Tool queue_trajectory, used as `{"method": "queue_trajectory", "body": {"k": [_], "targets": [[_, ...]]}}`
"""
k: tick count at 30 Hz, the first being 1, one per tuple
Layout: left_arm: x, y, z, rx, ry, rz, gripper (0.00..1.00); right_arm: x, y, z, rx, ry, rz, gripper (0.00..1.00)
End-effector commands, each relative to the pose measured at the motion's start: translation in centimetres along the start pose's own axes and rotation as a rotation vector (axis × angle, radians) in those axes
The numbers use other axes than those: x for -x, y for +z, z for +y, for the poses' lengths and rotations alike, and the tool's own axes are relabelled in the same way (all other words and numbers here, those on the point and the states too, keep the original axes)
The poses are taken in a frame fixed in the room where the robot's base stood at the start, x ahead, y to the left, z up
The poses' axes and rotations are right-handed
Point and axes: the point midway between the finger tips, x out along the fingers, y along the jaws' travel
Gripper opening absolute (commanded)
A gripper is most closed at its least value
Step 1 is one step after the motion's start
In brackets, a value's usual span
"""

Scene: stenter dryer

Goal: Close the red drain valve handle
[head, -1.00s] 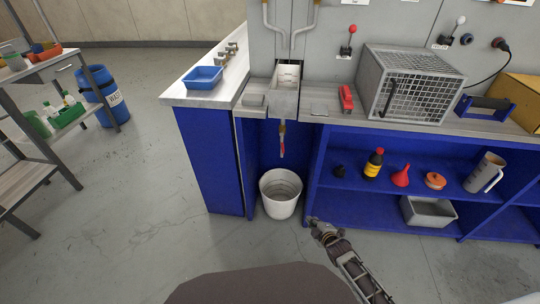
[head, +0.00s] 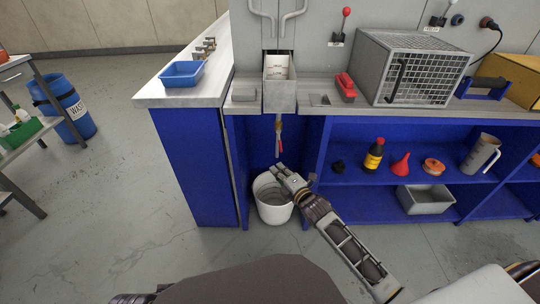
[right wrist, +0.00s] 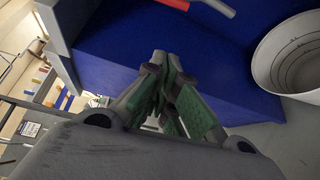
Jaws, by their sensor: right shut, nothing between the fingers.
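The red drain valve handle (head: 279,136) hangs below the steel basin (head: 280,95), in front of the blue cabinet recess. It points down, roughly in line with the thin pipe. My right gripper (head: 281,170) is shut and empty, a little below the handle and apart from it, over the bucket's rim. In the right wrist view the shut fingers (right wrist: 160,60) show in the middle, and the red handle (right wrist: 172,4) is cut by the top edge, beside a grey pipe end. My left gripper is not in view.
A white bucket (head: 271,207) stands on the floor under the valve. The blue cabinet wall (head: 190,165) is on the left, and shelves (head: 340,195) with a bottle, a funnel and a jug are on the right.

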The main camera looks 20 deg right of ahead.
Motion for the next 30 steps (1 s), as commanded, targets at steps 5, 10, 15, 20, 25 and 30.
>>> {"method": "queue_trajectory", "body": {"k": [5,10,15,20,25,30], "targets": [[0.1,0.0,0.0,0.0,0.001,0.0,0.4,0.0,0.0,0.2,0.004,0.003,0.001,0.0],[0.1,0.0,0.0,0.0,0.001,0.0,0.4,0.0,0.0,0.2,0.003,0.003,0.0,0.0],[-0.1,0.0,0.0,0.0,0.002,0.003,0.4,-0.3,0.0,0.2,0.002,0.003,0.0,0.0],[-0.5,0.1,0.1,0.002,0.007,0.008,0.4,-0.9,0.0,0.2,0.003,0.004,0.0,0.0],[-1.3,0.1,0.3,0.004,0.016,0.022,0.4,-2.0,0.0,0.1,0.002,0.003,0.0,0.0],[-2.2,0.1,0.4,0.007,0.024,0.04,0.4,-3.3,0.0,0.1,0.002,0.003,0.0,0.0]]}}
